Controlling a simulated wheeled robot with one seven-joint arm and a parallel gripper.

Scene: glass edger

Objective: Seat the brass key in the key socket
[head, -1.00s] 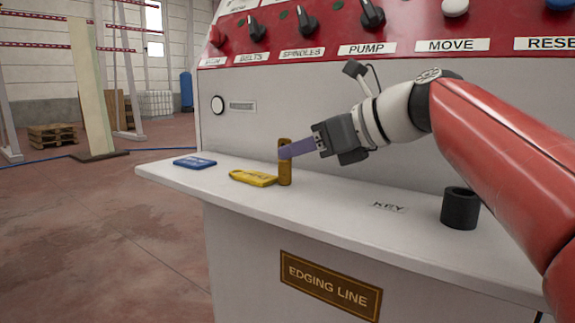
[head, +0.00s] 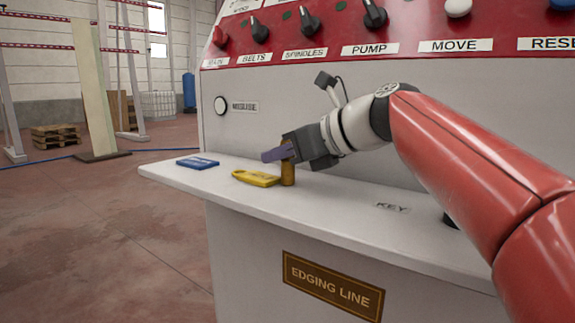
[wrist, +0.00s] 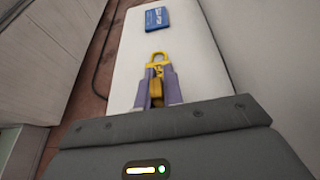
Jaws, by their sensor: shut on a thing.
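The brass key (head: 287,175) is a small upright brass-brown cylinder on the white ledge, beside a yellow tag. My gripper (head: 279,153) is shut on its upper part, with purple fingers on either side. In the wrist view the brass key (wrist: 156,92) shows between the two fingers. The key's lower end appears to stand on the ledge. The black key socket (head: 450,221) is at the right of the ledge, near the KEY label (head: 392,206), and is mostly hidden behind my arm.
The yellow tag (head: 255,178) lies just left of the key, and a blue card (head: 198,162) lies farther left. The machine's panel with knobs (head: 375,14) rises behind the ledge (head: 330,208). The ledge between key and label looks clear.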

